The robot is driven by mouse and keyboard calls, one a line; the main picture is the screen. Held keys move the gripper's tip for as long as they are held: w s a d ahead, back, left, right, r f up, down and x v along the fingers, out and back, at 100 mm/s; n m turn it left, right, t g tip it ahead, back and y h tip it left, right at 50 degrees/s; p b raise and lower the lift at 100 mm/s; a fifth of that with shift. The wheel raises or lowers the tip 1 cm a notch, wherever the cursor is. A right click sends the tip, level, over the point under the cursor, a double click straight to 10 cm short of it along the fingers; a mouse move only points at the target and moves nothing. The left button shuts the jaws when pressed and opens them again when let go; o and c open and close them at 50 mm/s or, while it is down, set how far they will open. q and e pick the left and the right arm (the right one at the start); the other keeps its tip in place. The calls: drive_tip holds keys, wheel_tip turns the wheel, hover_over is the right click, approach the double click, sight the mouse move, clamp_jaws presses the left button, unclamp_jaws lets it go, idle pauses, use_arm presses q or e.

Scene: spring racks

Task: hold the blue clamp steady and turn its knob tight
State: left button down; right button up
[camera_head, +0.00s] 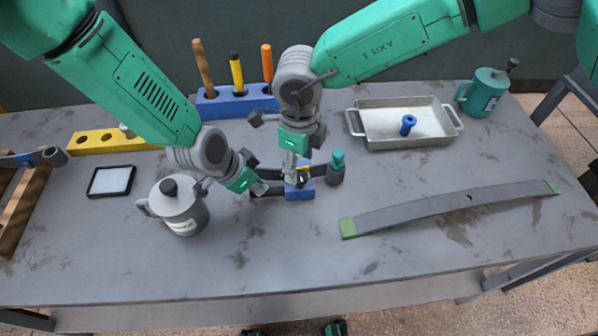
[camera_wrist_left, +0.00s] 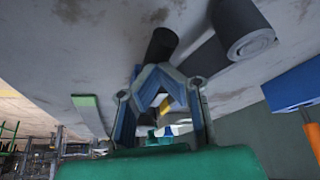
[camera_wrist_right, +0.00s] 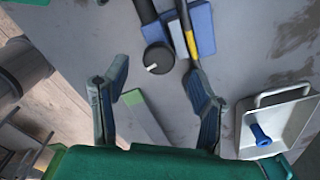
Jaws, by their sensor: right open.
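The blue clamp (camera_head: 299,190) sits on the table at the middle; its blue blocks show in the right wrist view (camera_wrist_right: 204,30), with a yellow-and-black bar across them. A dark round cap (camera_wrist_right: 158,58) with a pale mark lies beside the blocks. I cannot tell which part is the knob. My left gripper (camera_head: 272,188) is low at the clamp's left side, by a dark bar; its fingers (camera_wrist_left: 158,75) converge, but a grip cannot be made out. My right gripper (camera_head: 296,178) points down over the clamp, partly hiding it; its fingers (camera_wrist_right: 160,95) stand apart and empty.
A grey lidded pot (camera_head: 180,212) stands close left of my left gripper. A teal-topped grey piece (camera_head: 337,168) stands right of the clamp. A long spring strip (camera_head: 445,208) lies at right. A tray (camera_head: 375,138) and a blue tool rack (camera_head: 235,104) stand behind. The front table is clear.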

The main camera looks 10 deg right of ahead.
sight(299, 175)
drive_tip(key=shift+f, duration=2)
drive_tip(key=c, duration=1.2)
drive_tip(key=shift+o, duration=0.2)
drive_tip(key=shift+m, duration=0.5)
drive_tip(key=m, duration=0.3)
drive_tip(key=shift+m, duration=0.3)
drive_tip(key=m, duration=0.4)
drive_tip(key=shift+m, duration=0.3)
